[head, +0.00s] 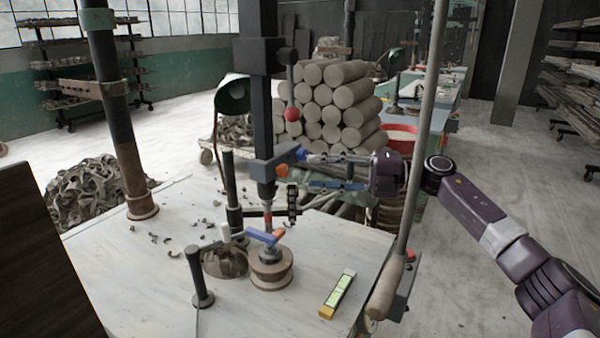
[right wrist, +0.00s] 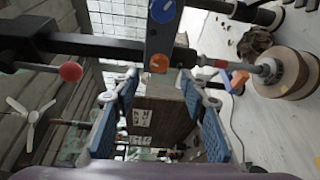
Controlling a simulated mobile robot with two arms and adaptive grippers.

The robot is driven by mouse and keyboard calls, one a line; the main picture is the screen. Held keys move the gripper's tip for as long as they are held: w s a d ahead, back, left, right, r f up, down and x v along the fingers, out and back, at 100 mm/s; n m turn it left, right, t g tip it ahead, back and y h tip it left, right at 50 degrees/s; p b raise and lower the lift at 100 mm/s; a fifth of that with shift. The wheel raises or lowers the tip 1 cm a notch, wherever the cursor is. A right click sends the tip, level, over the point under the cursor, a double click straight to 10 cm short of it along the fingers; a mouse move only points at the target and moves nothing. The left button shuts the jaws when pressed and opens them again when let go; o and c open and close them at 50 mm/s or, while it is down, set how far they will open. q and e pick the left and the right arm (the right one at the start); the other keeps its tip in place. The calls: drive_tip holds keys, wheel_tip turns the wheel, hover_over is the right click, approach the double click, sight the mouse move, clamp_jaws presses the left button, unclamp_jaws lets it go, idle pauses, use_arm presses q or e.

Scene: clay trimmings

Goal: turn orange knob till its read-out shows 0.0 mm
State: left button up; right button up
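The orange knob (head: 282,171) is on the side of the dark upright column, low on the press head. It also shows in the right wrist view (right wrist: 158,63), at the top middle, below a blue knob (right wrist: 164,10). My right gripper (head: 304,170) comes in from the right with its fingers pointing at the orange knob. In the right wrist view its two blue finger pads stand wide apart (right wrist: 157,82), with nothing between them; the knob lies just beyond the tips. I cannot make out the read-out in either view. My left gripper is not in view.
A lever with a red ball (head: 292,114) hangs above the knob. Below, a blue and orange handle (head: 265,236) sits over a round clay-coloured stack (head: 271,272). A spirit level (head: 338,295) lies on the worktable (head: 130,290). A slanted pole (head: 421,130) stands near my right arm.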

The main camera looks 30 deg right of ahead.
drive_tip(key=v, duration=0.6)
drive_tip(key=shift+a, duration=0.1)
